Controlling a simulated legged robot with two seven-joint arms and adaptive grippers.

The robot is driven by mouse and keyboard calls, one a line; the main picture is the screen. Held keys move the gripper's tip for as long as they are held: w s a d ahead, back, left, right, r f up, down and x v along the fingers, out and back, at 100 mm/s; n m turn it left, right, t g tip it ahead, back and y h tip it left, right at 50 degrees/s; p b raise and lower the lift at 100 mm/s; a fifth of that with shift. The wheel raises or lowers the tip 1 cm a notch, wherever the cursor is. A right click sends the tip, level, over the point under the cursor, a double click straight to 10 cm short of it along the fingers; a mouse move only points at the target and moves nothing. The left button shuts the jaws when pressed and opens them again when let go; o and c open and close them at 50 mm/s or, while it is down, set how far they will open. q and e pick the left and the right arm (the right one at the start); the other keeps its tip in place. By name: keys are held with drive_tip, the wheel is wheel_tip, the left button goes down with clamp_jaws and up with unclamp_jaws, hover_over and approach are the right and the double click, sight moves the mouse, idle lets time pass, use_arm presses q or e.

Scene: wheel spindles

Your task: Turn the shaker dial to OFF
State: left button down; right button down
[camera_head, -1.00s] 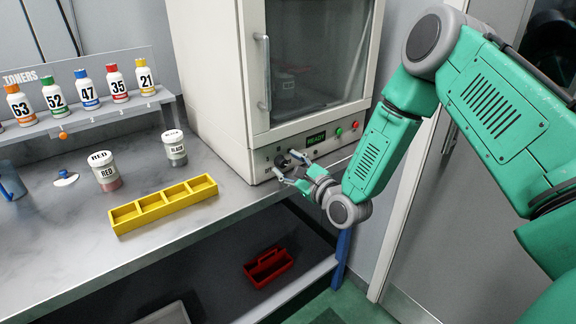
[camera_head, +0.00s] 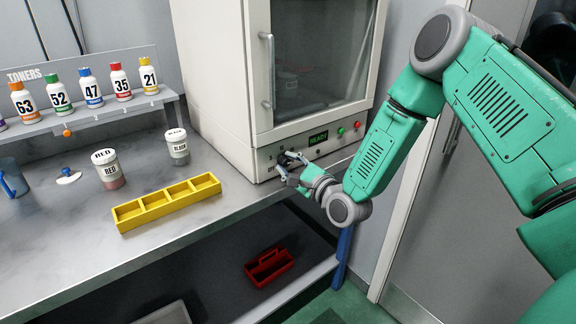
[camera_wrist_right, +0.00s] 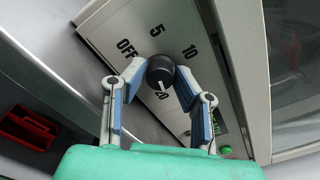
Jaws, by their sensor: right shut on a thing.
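The shaker (camera_head: 225,95) is a tall cream cabinet with a glass door. Its black dial (camera_wrist_right: 160,72) is on the lower front panel, and it also shows in the head view (camera_head: 284,159). In the wrist view the labels OFF, 5, 10 and 20 stand around the dial, and its white mark points towards 20. My right gripper (camera_wrist_right: 160,74) is shut on the dial, one finger on each side; in the head view it (camera_head: 289,170) reaches the panel from the lower right. My left gripper is in neither view.
A green READY display (camera_head: 318,138) and red and green buttons (camera_head: 348,129) sit right of the dial. A yellow divided tray (camera_head: 167,203), RED jar (camera_head: 108,170) and BLACK jar (camera_head: 177,148) stand on the counter. A red caddy (camera_head: 269,266) lies on the shelf below.

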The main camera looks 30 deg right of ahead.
drive_tip(key=n, duration=0.5)
drive_tip(key=shift+a+f+n, duration=0.15)
drive_tip(key=shift+n, duration=0.15)
drive_tip(key=n, duration=0.6)
drive_tip(key=shift+s+f+b, duration=0.1)
drive_tip(key=shift+f+b, duration=0.05)
drive_tip(key=shift+b, duration=0.25)
drive_tip(key=n, duration=0.6)
drive_tip(key=shift+f+n, duration=0.2)
drive_tip(key=shift+n, duration=0.2)
drive_tip(key=n, duration=1.1)
drive_tip(key=shift+n, duration=0.4)
drive_tip(key=n+b, duration=0.1)
drive_tip(key=n, duration=0.5)
drive_tip(key=shift+d, duration=0.2)
drive_tip(key=n+b, duration=0.1)
drive_tip(key=n, duration=0.2)
drive_tip(key=shift+n, duration=0.4)
drive_tip(key=shift+r+n+b, duration=0.1)
drive_tip(key=shift+n+b, duration=0.85)
drive_tip(key=shift+n, duration=1.35)
